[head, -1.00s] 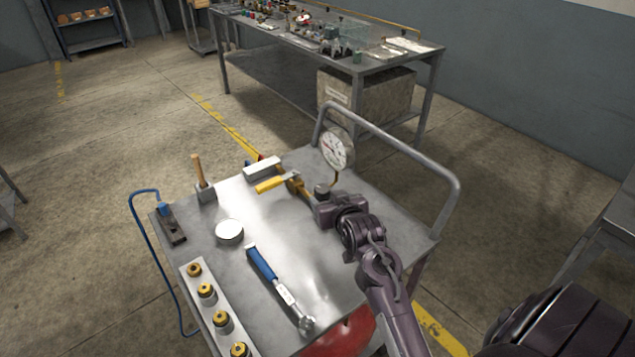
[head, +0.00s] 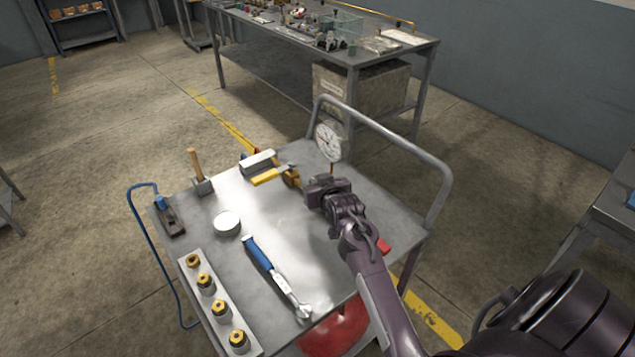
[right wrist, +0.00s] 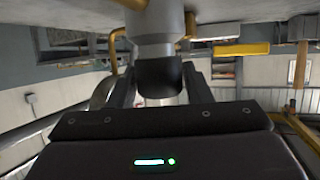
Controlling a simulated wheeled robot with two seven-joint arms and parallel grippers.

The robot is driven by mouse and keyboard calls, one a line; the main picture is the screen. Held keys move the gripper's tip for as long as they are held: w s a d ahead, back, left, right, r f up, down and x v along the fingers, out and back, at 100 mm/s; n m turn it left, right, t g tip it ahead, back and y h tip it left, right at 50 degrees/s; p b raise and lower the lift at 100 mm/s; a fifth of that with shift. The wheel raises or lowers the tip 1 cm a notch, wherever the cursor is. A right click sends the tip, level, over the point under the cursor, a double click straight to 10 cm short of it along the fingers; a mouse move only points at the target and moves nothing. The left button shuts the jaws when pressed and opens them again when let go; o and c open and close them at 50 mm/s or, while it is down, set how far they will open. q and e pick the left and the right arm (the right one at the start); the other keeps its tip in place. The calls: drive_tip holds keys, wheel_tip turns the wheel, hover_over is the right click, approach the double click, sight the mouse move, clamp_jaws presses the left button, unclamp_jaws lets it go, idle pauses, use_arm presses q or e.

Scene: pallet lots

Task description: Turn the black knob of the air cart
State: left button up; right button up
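The air cart (head: 290,240) stands in front of me, with a round white gauge (head: 328,142) and yellow-handled valve (head: 265,177) on its top. My right gripper (head: 318,190) is over the cart top, just in front of the gauge, and hides the black knob in the head view. In the right wrist view the black knob (right wrist: 160,76) sits below a grey valve body (right wrist: 152,22), between the two dark fingers of my right gripper (right wrist: 160,90). The fingers are apart on either side of it; firm contact does not show. My left gripper is not in view.
On the cart lie a blue-handled wrench (head: 275,275), a round white tin (head: 227,223), a wooden-handled mallet (head: 197,172) and a strip of brass fittings (head: 207,284). A grey rail (head: 400,140) bounds the far right side. A cluttered workbench (head: 350,55) stands behind.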

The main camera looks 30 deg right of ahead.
drive_tip(key=c, duration=0.5)
drive_tip(key=shift+r+m+h, duration=0.1)
drive_tip(key=shift+m+h, duration=0.2)
drive_tip(key=shift+h, duration=0.1)
drive_tip(key=shift+c, duration=0.2)
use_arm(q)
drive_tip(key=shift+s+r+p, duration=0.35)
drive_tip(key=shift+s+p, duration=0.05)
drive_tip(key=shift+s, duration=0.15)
use_arm(e)
drive_tip(key=shift+m+h, duration=0.4)
drive_tip(key=o, duration=1)
drive_tip(key=shift+c, duration=0.2)
drive_tip(key=shift+s+g, duration=0.1)
drive_tip(key=shift+g, duration=0.2)
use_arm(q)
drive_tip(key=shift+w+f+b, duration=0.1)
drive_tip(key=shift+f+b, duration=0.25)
use_arm(e)
drive_tip(key=v, duration=0.7)
drive_tip(key=shift+s+a, duration=0.2)
drive_tip(key=shift+s, duration=0.05)
